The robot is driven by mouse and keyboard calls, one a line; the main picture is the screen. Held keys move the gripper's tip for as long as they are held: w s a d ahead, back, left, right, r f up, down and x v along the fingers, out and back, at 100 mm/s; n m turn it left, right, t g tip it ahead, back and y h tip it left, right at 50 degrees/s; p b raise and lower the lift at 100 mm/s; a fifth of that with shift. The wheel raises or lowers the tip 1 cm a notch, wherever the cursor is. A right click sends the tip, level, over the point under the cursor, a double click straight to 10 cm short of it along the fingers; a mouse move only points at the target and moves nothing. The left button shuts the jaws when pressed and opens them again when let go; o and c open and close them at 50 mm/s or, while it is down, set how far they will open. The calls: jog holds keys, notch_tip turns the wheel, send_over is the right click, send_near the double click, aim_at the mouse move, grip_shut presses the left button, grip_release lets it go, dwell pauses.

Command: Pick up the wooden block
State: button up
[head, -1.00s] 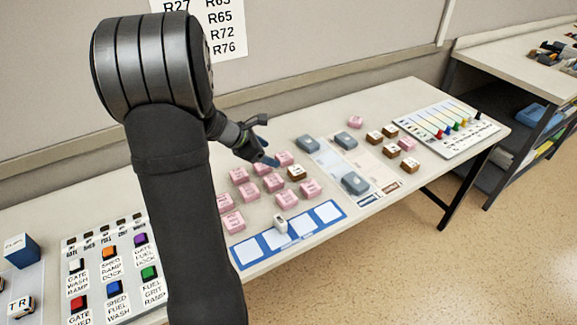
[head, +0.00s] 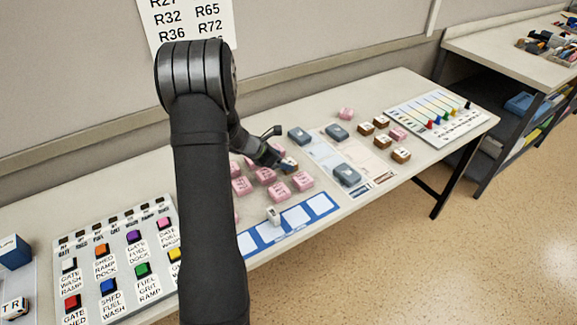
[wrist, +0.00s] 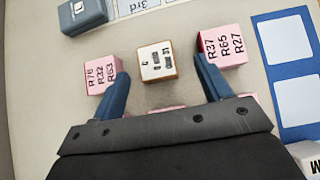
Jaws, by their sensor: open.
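A wooden block (wrist: 157,61) with a white, printed top and light wood edges lies between two pink blocks in the wrist view. In the head view this wooden block (head: 290,163) is partly hidden by my gripper (head: 281,164). In the wrist view my gripper (wrist: 163,75) is open and empty. Its blue fingers reach towards the block, one on each side, with the block just beyond and between the tips. The left fingertip is close to one pink block (wrist: 103,76), and the right overlaps the other pink block (wrist: 222,46). Several more wooden blocks (head: 401,154) stand farther right.
Several pink blocks (head: 278,190) crowd around on the table. Grey blocks (head: 346,174) stand to the right. A blue strip with white squares (head: 295,217) lies in front. A slider board (head: 437,117) is at the right end, a button board (head: 120,262) at left.

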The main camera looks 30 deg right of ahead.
aim_at(289, 162)
jog(key=shift+w+x, duration=0.15)
jog(key=shift+x, duration=1.15)
jog(key=shift+w+x, duration=0.15)
jog(key=shift+x, duration=1.15)
jog(key=c, duration=1.1)
jog(key=shift+r, duration=0.55)
notch_tip(289, 162, up, 3)
jog(key=shift+f, duration=0.15)
jog(key=s+d+r, duration=0.1)
jog(key=s+r, duration=0.1)
jog(key=s, duration=0.1)
jog(key=s+d+r, duration=0.1)
jog(key=s+r, duration=0.1)
jog(key=s, duration=0.2)
jog(key=s+d+r, duration=0.1)
jog(key=s+r, duration=0.2)
jog(key=s, duration=0.1)
jog(key=shift+d, duration=0.35)
